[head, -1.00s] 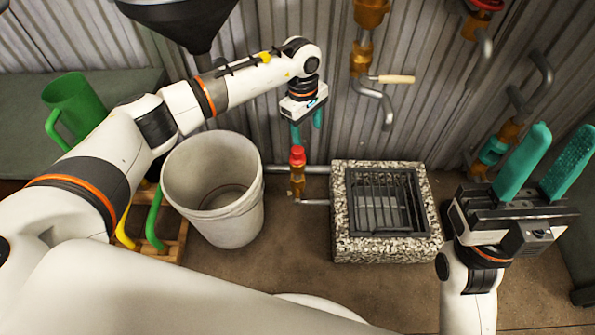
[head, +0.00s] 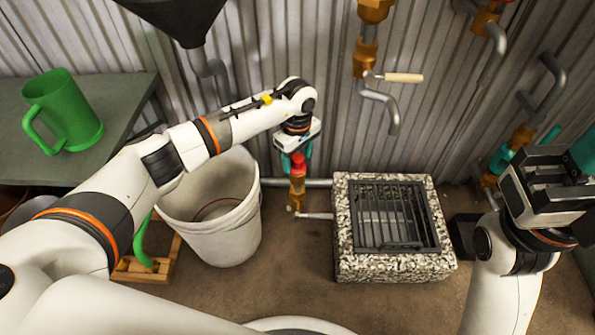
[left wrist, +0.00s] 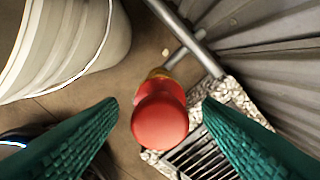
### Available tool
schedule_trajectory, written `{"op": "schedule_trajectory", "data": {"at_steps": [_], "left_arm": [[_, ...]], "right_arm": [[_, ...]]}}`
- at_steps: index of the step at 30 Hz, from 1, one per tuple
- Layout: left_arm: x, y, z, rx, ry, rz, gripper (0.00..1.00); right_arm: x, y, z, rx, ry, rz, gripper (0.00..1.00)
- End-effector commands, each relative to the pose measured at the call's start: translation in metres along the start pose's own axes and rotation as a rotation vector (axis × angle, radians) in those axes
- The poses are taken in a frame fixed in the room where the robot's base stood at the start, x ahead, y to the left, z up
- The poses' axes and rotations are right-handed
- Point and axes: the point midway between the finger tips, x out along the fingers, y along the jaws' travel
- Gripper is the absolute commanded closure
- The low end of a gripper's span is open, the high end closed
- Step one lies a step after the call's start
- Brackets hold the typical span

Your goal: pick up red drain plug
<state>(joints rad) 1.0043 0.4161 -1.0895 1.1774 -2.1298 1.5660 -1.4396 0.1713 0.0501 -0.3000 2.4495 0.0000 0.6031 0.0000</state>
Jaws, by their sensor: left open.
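The red drain plug (head: 298,160) sits on top of a brass fitting (head: 297,188) on a low pipe, between the bucket and the grate. In the left wrist view the plug (left wrist: 160,117) shows large, with its round top toward the camera. My left gripper (head: 295,163) points down at the plug, and its teal fingers lie on either side of it in the wrist view (left wrist: 162,120). The left gripper is open, with gaps between fingers and plug. My right gripper (head: 570,160) is at the right edge, partly cut off, so its jaw opening cannot be judged.
A white bucket (head: 212,240) stands close left of the fitting. A stone-edged drain grate (head: 345,255) is at its right. A crank with a wooden handle (head: 403,78) and pipes hang on the corrugated wall behind. A green jug (head: 65,112) stands on the left bench.

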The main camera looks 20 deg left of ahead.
Motion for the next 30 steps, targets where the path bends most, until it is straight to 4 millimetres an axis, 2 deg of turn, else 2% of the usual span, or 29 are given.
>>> {"op": "schedule_trajectory", "data": {"at_steps": [1, 3, 11, 20, 21, 30], "left_arm": [[0.0096, 0.0002, -0.0008, 0.000, 0.001, 0.001, 0.40], [0.0127, 0.0001, -0.0007, 0.001, 0.001, 0.001, 0.40], [0.0123, -0.0002, -0.0007, 0.001, 0.001, 0.000, 0.40], [0.0127, 0.0000, -0.0008, 0.001, 0.001, 0.000, 0.88], [0.0128, 0.0001, -0.0008, 0.001, 0.001, 0.001, 0.90], [0.0131, 0.0006, -0.0009, 0.001, 0.001, 0.002, 0.91]], "right_arm": [[-0.0010, 0.0007, 0.0015, -0.001, -0.012, 0.004, 0.64], [0.0015, 0.0010, 0.0021, -0.002, -0.019, 0.007, 0.64], [0.0040, 0.0010, 0.0021, -0.003, -0.021, 0.008, 0.64], [0.0038, 0.0010, 0.0021, -0.003, -0.020, 0.008, 0.64], [0.0037, 0.0010, 0.0021, -0.003, -0.020, 0.008, 0.64], [0.0040, 0.0011, 0.0020, -0.002, -0.020, 0.008, 0.64]]}}
